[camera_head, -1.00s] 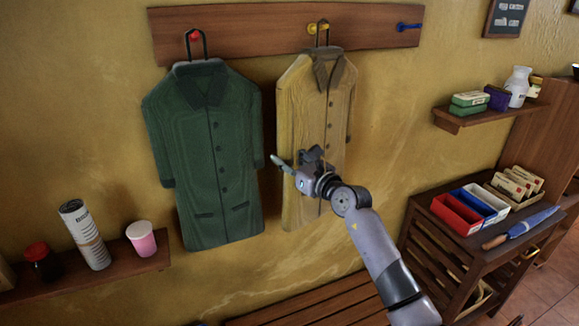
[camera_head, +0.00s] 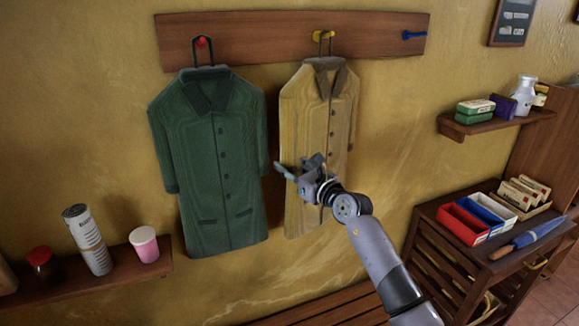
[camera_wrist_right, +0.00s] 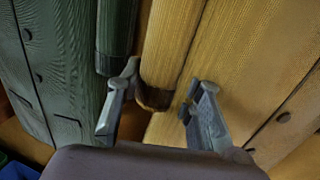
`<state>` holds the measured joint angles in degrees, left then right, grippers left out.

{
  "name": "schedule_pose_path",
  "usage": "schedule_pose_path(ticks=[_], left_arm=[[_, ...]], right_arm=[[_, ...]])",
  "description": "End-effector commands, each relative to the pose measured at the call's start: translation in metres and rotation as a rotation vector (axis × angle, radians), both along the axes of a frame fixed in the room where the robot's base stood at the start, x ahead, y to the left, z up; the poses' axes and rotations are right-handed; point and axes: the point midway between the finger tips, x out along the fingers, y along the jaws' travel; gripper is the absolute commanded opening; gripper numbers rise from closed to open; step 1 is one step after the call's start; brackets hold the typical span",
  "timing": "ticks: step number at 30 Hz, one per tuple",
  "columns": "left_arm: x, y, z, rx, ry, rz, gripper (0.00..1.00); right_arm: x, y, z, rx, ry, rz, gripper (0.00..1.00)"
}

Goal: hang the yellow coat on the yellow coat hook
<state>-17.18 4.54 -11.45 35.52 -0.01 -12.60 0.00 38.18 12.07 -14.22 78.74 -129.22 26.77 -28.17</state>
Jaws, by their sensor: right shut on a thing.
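The yellow coat (camera_head: 318,110) is upright against the wall below the board. The top of its dark hanger (camera_head: 328,44) is at the yellow coat hook (camera_head: 319,36) and overlaps it; whether the hook carries the hanger I cannot tell. My right gripper (camera_head: 300,168) is at the coat's lower left side in the head view. In the right wrist view its fingers (camera_wrist_right: 155,105) stand on either side of the yellow coat's sleeve (camera_wrist_right: 170,50), shut on it. My left gripper is not in view.
A green coat (camera_head: 210,150) hangs at the red hook (camera_head: 202,41), close left of the yellow coat. A blue hook (camera_head: 413,35) at the right is bare. A shelf (camera_head: 155,268) with a cup is lower left. A cart with bins (camera_head: 465,222) is at right.

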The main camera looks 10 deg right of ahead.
Motion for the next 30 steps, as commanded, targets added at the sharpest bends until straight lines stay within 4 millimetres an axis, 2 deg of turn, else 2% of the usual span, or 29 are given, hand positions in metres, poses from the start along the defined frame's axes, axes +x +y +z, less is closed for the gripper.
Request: schedule_pose_path(ticks=[1, 2, 12, 23, 26, 30], left_arm=[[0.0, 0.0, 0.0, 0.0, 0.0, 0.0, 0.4], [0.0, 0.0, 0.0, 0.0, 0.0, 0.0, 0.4], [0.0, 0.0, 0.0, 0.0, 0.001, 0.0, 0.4], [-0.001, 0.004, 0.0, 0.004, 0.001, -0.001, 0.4], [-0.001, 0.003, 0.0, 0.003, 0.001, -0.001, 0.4], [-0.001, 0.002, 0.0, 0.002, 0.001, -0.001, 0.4]], right_arm=[[0.0, 0.0, 0.002, -0.001, -0.004, -0.001, 0.0], [0.0, 0.0, 0.002, -0.001, -0.004, -0.001, 0.34], [0.0, 0.0, 0.0, 0.0, 0.0, 0.0, 0.57], [-0.003, -0.001, -0.004, 0.0, 0.007, 0.001, 0.57], [-0.011, -0.005, -0.004, 0.0, 0.005, 0.0, 0.57], [-0.031, -0.015, -0.003, -0.002, 0.004, 0.0, 0.57]])
